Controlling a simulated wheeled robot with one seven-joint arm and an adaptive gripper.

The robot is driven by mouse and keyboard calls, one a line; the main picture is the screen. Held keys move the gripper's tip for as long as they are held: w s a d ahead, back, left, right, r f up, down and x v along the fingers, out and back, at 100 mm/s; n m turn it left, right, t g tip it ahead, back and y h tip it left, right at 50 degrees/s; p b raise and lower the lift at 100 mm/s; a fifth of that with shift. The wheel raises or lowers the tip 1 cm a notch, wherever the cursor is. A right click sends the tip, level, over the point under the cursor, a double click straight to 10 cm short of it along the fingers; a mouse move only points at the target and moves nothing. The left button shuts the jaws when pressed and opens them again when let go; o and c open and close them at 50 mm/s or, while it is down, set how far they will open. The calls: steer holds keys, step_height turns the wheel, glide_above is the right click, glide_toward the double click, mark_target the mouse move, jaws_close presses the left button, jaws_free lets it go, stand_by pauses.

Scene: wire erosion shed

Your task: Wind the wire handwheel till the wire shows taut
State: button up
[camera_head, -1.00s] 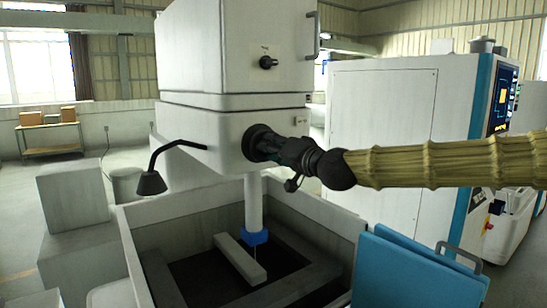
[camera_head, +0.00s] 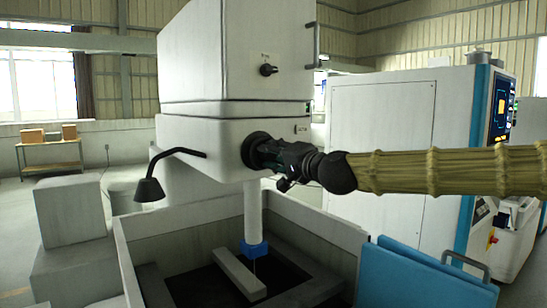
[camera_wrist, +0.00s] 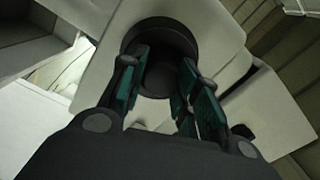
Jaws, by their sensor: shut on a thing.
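The black round handwheel (camera_head: 252,148) is on the side of the white machine head. My gripper (camera_head: 268,153) reaches it from the right and is shut on it. In the wrist view the dark handwheel (camera_wrist: 160,38) lies between the green-padded fingers (camera_wrist: 160,75), which grip its hub. The white column (camera_head: 254,212) ends in a blue guide (camera_head: 254,250). A very thin wire seems to run below it; I cannot tell whether it is taut. A small tag (camera_head: 301,128) sits right of the handwheel, too small to read.
A smaller black knob (camera_head: 268,70) is higher on the head. A black lamp (camera_head: 150,189) sticks out at left. The open tank (camera_head: 185,232) below holds a pale bar (camera_head: 238,274). Blue panels (camera_head: 415,275) stand at its right. A white cabinet (camera_head: 385,105) stands behind my arm.

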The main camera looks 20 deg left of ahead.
steer(key=o, duration=1)
steer(key=v, duration=1.2)
steer(key=shift+d, duration=0.1)
